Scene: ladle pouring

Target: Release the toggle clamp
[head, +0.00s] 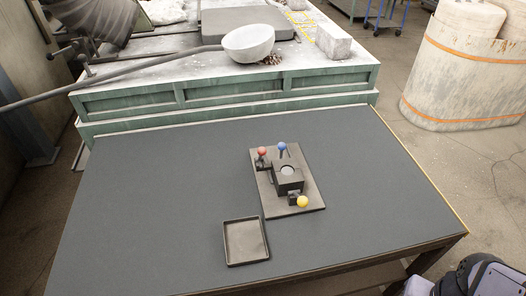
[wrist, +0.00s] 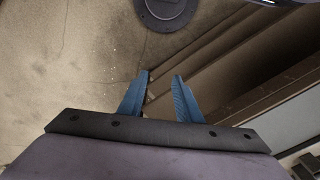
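The clamp fixture is a dark block (head: 287,180) on a flat dark base plate (head: 312,200), right of the table's middle in the head view. A light round piece (head: 287,171) sits in the top of the block. Three ball-ended handles stand around it: a red knob (head: 262,152) at the back left, a blue knob (head: 282,146) at the back and a yellow knob (head: 302,202) at the front. Which one is the toggle clamp's lever I cannot tell. My gripper (wrist: 161,76) shows in the wrist view with its two blue fingers apart and nothing between them, away from the fixture.
A shallow empty dark tray (head: 231,262) lies on the table (head: 150,200), left and in front of the fixture. The rest of the tabletop is clear. Behind stands a green-sided bench (head: 225,92) with a white bowl-shaped ladle (head: 248,42), its long handle reaching left.

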